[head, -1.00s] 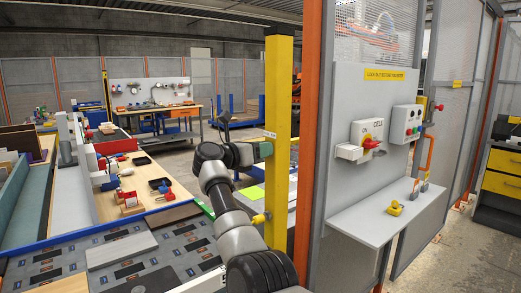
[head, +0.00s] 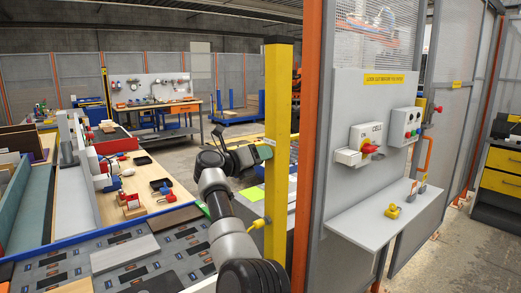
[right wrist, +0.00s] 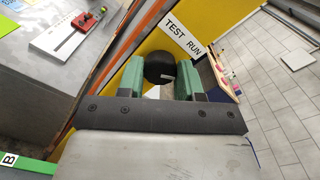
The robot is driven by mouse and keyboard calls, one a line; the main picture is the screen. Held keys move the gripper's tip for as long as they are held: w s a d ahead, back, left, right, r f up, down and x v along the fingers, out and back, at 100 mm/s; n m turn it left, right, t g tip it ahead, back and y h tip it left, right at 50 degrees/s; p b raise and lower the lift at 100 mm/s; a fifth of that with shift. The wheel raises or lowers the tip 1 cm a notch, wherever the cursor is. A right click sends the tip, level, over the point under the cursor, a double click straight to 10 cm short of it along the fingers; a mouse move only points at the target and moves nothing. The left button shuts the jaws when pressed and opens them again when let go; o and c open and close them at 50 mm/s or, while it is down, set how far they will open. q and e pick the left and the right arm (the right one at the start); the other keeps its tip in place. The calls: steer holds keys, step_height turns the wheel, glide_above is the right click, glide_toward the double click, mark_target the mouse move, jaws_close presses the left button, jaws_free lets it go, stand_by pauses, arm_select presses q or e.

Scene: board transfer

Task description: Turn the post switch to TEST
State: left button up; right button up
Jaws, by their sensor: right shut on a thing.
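The yellow post (head: 278,110) stands upright in the middle of the head view. In the right wrist view, its label with TEST and RUN (right wrist: 184,38) sits beside a round black switch knob (right wrist: 159,67). My right gripper (head: 266,152) is at the post. In the right wrist view, its green fingers (right wrist: 162,80) are shut on the knob, one on each side. The knob carries a small white mark; I cannot tell for sure which word it points to. In the head view the knob is hidden by the gripper. My left gripper is not in view.
An orange frame post (head: 309,130) and a grey panel with a red-handled CELL switch (head: 367,142) stand to the right. A shelf (head: 375,222) below bears a yellow item (head: 393,211). A cluttered workbench (head: 150,245) lies to the left.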

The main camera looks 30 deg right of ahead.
steer(key=shift+r+n+p, duration=0.1)
steer(key=shift+n+p, duration=4.25)
steer(key=shift+n, duration=1.75)
steer(key=o, duration=0.9)
steer(key=shift+g, duration=0.3)
